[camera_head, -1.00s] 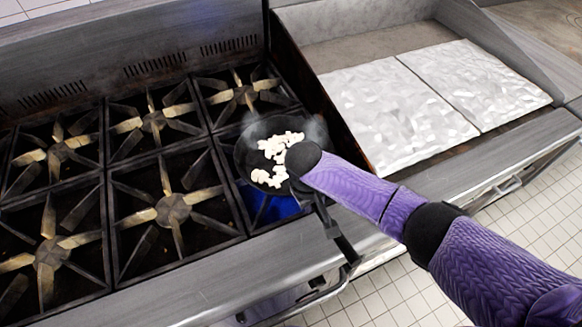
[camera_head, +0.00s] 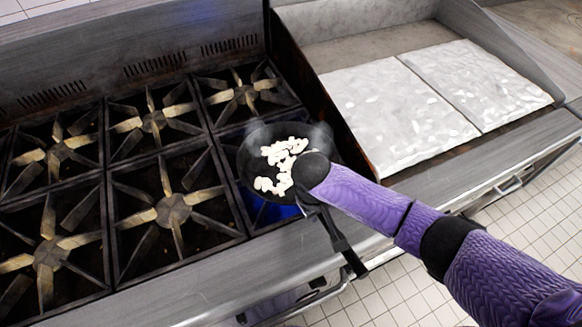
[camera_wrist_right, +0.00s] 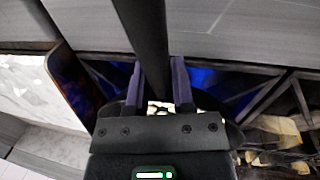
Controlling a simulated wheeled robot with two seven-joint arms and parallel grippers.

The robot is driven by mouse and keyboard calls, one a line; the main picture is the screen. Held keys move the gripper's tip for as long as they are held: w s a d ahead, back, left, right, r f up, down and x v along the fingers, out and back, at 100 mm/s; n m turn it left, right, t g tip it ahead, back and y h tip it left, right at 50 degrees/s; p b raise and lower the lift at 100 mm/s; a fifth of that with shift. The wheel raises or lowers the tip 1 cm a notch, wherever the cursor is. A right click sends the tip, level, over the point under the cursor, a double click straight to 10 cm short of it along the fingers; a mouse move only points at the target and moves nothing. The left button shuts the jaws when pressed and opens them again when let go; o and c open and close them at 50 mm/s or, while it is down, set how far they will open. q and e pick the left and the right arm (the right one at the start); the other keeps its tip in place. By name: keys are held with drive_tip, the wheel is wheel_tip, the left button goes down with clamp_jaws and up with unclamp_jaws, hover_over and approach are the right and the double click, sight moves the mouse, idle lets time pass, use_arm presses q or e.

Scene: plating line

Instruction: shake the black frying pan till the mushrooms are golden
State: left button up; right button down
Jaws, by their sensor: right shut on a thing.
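The black frying pan (camera_head: 252,171) is over the front right burner, with blue flame (camera_head: 272,213) showing beneath it. Several pale cream mushroom pieces (camera_head: 284,147) lie in the pan, and no golden colour shows on them. My right gripper (camera_wrist_right: 158,88) is shut on the pan's dark handle (camera_wrist_right: 143,25), one finger on each side. In the head view, the handle (camera_head: 344,246) points toward the stove's front edge. My right wrist hides part of the pan's right side. I cannot tell whether the pan touches the grate. My left gripper is out of view.
Several empty burner grates (camera_head: 172,209) fill the stove to the left. A pale griddle surface (camera_head: 395,115) lies to the right, behind a raised dark divider (camera_head: 318,104). A metal front ledge (camera_head: 200,291) and rail run along the near side, above a tiled floor (camera_head: 530,215).

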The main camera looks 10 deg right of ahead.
drive_tip(key=shift+s+d, duration=0.15)
drive_tip(key=shift+s, duration=0.1)
drive_tip(key=shift+w+a+r, duration=0.1)
drive_tip(key=shift+w+a, duration=0.1)
drive_tip(key=shift+w, duration=0.35)
drive_tip(key=shift+w+a+r, duration=0.1)
drive_tip(key=shift+w+a, duration=0.05)
drive_tip(key=shift+w, duration=0.4)
drive_tip(key=shift+w+a+f, duration=0.1)
drive_tip(key=shift+w+f, duration=0.1)
drive_tip(key=shift+w, duration=0.15)
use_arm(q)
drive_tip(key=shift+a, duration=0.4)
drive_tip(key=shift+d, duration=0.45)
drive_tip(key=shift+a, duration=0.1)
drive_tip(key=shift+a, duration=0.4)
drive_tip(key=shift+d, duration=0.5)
